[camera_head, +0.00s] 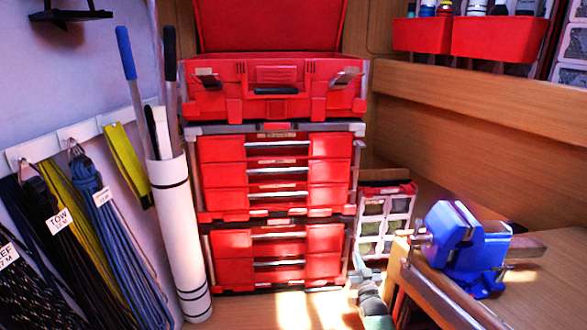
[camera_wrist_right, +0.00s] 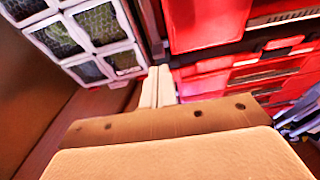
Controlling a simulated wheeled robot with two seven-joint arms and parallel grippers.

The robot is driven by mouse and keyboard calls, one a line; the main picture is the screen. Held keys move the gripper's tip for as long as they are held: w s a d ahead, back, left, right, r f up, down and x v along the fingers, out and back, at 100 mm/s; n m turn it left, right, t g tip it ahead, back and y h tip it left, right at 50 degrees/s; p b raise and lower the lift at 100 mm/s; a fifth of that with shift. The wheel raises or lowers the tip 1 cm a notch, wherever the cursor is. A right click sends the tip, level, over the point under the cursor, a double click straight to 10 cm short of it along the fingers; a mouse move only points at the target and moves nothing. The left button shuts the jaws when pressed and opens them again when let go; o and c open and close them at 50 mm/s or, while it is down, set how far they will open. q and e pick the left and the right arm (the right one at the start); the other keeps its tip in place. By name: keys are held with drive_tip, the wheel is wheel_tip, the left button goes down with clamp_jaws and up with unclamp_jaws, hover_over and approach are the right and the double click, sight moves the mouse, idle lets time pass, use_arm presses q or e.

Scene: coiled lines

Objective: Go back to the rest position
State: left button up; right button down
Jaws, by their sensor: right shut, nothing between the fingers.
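My right gripper (camera_head: 359,265) shows low in the head view, right of centre, in front of the gap between the red tool chest (camera_head: 275,172) and the small organizer with clear compartments (camera_head: 385,222). In the right wrist view its pale fingers (camera_wrist_right: 157,86) are together, with nothing between them. They point toward the same gap, with the organizer (camera_wrist_right: 88,38) at upper left and the red chest (camera_wrist_right: 208,24) at right. The fingers look clear of both, though the exact distance is hard to tell. My left gripper is in neither view.
Coiled lines (camera_head: 92,235) with tags hang from a white rail at left. A white tube (camera_head: 180,235) with poles stands beside them. A blue vise (camera_head: 462,245) sits on the wooden bench (camera_head: 545,295) at right. Red bins (camera_head: 500,38) are at upper right.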

wheel_tip(320, 180, down, 4)
drive_tip(key=a+g, duration=0.1)
drive_tip(key=g, duration=0.3)
drive_tip(key=s+a+r+n+g, duration=0.2)
drive_tip(key=s+a+r+g, duration=0.25)
drive_tip(key=s+g, duration=0.2)
drive_tip(key=s+a+f+g, duration=0.1)
drive_tip(key=s+a+g, duration=0.25)
drive_tip(key=s, duration=1.45)
drive_tip(key=s+a+f+g, duration=0.15)
drive_tip(key=s+a, duration=0.25)
drive_tip(key=s, duration=1.4)
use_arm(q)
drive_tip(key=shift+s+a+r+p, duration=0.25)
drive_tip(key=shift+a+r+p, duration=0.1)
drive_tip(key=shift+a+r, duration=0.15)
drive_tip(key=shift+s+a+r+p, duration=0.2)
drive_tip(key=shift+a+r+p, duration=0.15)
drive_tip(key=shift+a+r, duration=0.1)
use_arm(e)
drive_tip(key=s+f+g, duration=0.1)
drive_tip(key=s+f, duration=0.2)
drive_tip(key=s, duration=0.4)
drive_tip(key=s+a+f+g, duration=0.1)
drive_tip(key=s+f+g, duration=0.1)
drive_tip(key=s, duration=0.6)
drive_tip(key=shift+s+f+y, duration=0.15)
drive_tip(key=shift+f+y, duration=0.25)
drive_tip(key=shift+f, duration=0.35)
